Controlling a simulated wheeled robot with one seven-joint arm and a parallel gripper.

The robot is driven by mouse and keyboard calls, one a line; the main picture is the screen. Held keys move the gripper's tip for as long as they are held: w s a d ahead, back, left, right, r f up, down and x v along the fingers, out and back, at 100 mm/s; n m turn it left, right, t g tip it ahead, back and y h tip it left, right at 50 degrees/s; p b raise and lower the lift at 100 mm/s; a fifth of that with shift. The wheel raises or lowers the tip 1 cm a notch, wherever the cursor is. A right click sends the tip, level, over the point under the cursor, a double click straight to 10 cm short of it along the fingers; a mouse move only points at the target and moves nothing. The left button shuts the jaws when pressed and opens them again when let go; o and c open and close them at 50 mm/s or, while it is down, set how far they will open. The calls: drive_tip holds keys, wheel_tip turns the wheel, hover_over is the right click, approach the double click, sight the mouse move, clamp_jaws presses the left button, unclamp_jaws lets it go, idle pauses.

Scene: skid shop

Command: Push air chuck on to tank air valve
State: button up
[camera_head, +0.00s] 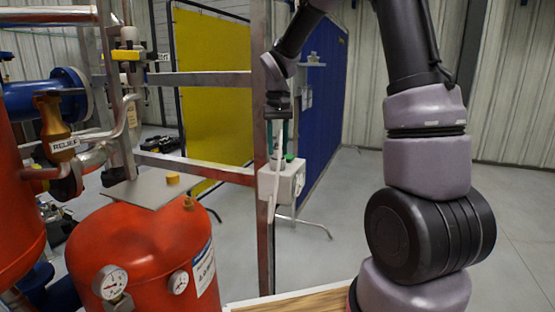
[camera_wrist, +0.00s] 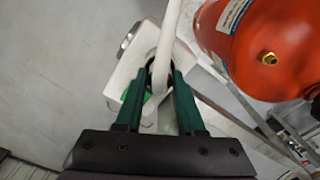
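The red tank (camera_head: 140,255) stands at the lower left, with a small brass fitting (camera_head: 188,203) on its top that looks like the air valve. In the wrist view the tank (camera_wrist: 285,25) and brass fitting (camera_wrist: 268,58) are at upper right. My gripper (camera_head: 277,152) is right of the tank and higher, pointing down over a white box (camera_head: 285,182) on the frame post. In the wrist view my gripper (camera_wrist: 162,76) has its green fingers apart, either side of a white hose (camera_wrist: 168,38) and a dark ring. The air chuck cannot be made out clearly; contact with the fingers is unclear.
A metal frame post (camera_head: 264,225) stands between the tank and the open floor. A grey plate (camera_head: 145,190) with a yellow cap (camera_head: 173,179) lies above the tank. Two gauges (camera_head: 110,282) are on its front. Pipes crowd the left; a wooden surface (camera_head: 300,302) is in front.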

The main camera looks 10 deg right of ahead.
drive_tip(key=shift+r, duration=3.1)
